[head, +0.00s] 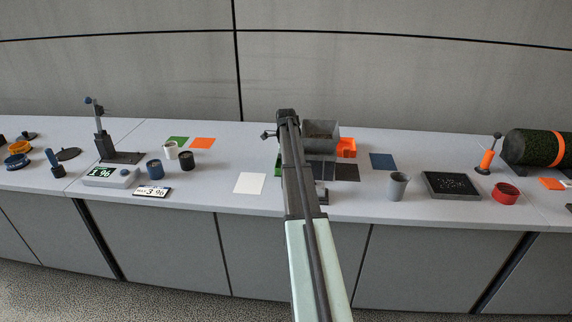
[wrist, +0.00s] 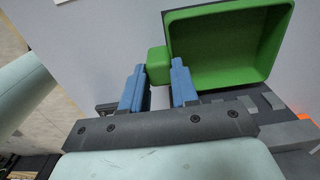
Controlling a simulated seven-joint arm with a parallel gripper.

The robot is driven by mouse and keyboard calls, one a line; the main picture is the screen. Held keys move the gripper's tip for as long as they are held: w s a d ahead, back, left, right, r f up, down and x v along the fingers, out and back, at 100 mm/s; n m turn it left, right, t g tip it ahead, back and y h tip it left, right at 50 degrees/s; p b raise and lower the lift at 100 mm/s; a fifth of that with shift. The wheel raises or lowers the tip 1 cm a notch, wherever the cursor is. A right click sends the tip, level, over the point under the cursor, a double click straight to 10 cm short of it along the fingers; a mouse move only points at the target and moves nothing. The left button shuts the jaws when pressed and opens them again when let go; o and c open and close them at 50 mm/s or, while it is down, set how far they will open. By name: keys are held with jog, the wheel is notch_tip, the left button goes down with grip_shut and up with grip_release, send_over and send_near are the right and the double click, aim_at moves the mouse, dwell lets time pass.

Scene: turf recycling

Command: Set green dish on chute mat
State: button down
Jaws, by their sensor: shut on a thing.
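The green dish (wrist: 222,45) is a rectangular open tray with a square block at its left side in the wrist view. My gripper (wrist: 158,78) has its two blue fingers shut on that block. The dish looks empty. In the head view only a green sliver of the dish (head: 277,161) shows left of my arm, which hides the fingers. Dark mats (head: 346,172) lie in front of a grey chute-like bin (head: 321,129), partly hidden by my arm. I cannot tell which is the chute mat, nor whether the dish touches the table.
An orange tray (head: 347,147) stands beside the bin. A blue mat (head: 382,161), a grey cup (head: 397,186) and a dark panel (head: 451,185) lie to the right. A white square (head: 250,183) lies to the left, with clear table around it. Cups and a scale (head: 110,177) stand farther left.

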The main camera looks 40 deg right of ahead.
jog(key=c, duration=0.8)
grip_release()
jog(key=shift+o, duration=0.6)
jog(key=shift+o, duration=1.1)
jog(key=shift+r, duration=0.1)
notch_tip(320, 180, up, 14)
jog(key=shift+f, duration=0.2)
